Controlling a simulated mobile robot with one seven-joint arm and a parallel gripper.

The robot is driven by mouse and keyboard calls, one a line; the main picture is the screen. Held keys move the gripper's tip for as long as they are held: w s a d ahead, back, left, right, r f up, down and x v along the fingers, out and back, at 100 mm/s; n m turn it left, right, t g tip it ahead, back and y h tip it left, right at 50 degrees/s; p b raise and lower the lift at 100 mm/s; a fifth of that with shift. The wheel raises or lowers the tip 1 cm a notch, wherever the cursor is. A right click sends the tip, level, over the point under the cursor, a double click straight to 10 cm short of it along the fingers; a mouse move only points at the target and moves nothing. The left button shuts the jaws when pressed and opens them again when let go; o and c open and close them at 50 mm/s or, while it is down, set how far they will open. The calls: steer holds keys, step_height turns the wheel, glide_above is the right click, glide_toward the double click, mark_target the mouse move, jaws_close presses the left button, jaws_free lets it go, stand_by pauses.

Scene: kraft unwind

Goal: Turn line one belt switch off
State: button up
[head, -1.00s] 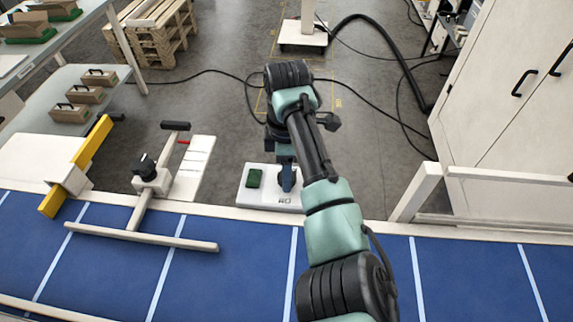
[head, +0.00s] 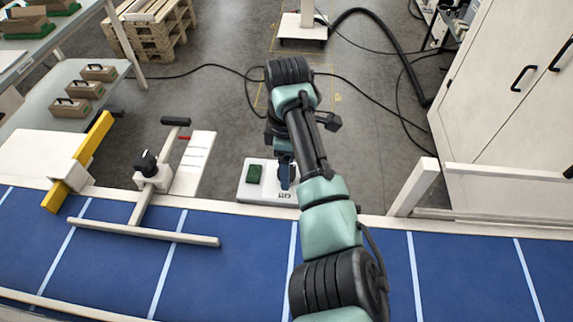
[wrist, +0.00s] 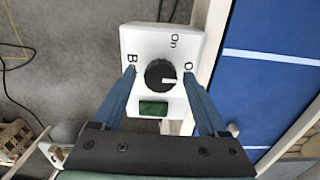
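The white switch box (head: 244,190) stands beyond the far edge of the blue belt in the head view. In the wrist view the box (wrist: 133,38) carries a round black knob (wrist: 160,76) with a white pointer mark pointing right. Labels start with "B" at left, "On" at the top and "O" at right, the last partly hidden by a finger. A green button (wrist: 153,109) sits below the knob. My gripper (wrist: 159,71) is open, one blue finger on each side of the knob, apparently not touching it.
The blue belt (head: 110,260) runs along the front, with a white side rail. A post with a black handle (head: 148,165) stands left of the box. A white cabinet (head: 510,110) is at right. Cables (head: 200,70) lie on the grey floor behind.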

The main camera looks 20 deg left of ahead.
stand_by(0.3)
step_height(320, 180, up, 13)
steer(key=shift+f, duration=0.1)
stand_by(0.4)
steer(key=shift+s, duration=0.1)
